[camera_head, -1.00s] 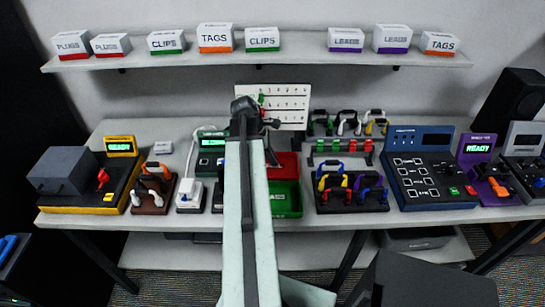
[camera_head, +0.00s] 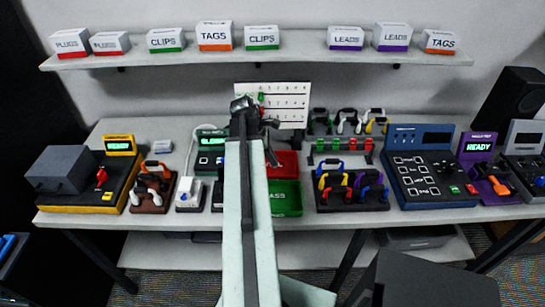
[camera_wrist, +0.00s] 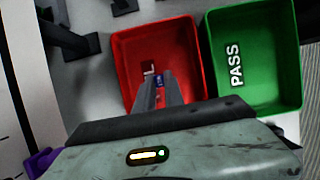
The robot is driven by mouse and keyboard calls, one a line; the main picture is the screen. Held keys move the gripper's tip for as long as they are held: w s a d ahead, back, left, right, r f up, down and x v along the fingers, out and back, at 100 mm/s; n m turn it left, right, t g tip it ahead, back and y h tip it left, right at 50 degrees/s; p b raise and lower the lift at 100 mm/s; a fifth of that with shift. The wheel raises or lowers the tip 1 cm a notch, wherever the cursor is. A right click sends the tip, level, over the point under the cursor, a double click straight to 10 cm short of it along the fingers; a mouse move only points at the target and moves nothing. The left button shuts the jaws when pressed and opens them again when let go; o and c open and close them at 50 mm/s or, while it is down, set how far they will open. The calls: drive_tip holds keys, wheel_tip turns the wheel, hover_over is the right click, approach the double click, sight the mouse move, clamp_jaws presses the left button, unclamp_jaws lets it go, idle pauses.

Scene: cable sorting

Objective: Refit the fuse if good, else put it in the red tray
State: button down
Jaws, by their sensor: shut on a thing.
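My gripper (camera_wrist: 157,90) is over the red tray (camera_wrist: 123,65) in the wrist view, fingers pointing down into it. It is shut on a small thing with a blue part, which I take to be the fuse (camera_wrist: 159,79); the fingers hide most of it. Whether the fuse is good cannot be told from these views. In the head view my gripper (camera_head: 271,150) is in front of the red tray (camera_head: 285,160), and the fuse is too small to make out. A pale mark shows on the red tray's floor.
The green tray (camera_wrist: 255,20), marked PASS, stands right beside the red tray; it also shows in the head view (camera_head: 285,196). A white numbered board (camera_head: 287,100) stands behind. A yellow-edged tester (camera_head: 118,170) is at left, a blue panel unit (camera_head: 430,170) at right.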

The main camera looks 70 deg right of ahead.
drive_tip(key=shift+f, duration=0.1)
drive_tip(key=c, duration=0.8)
unclamp_jaws()
wheel_tip(320, 180, up, 8)
drive_tip(key=p, duration=0.8)
drive_tip(key=shift+s, duration=0.1)
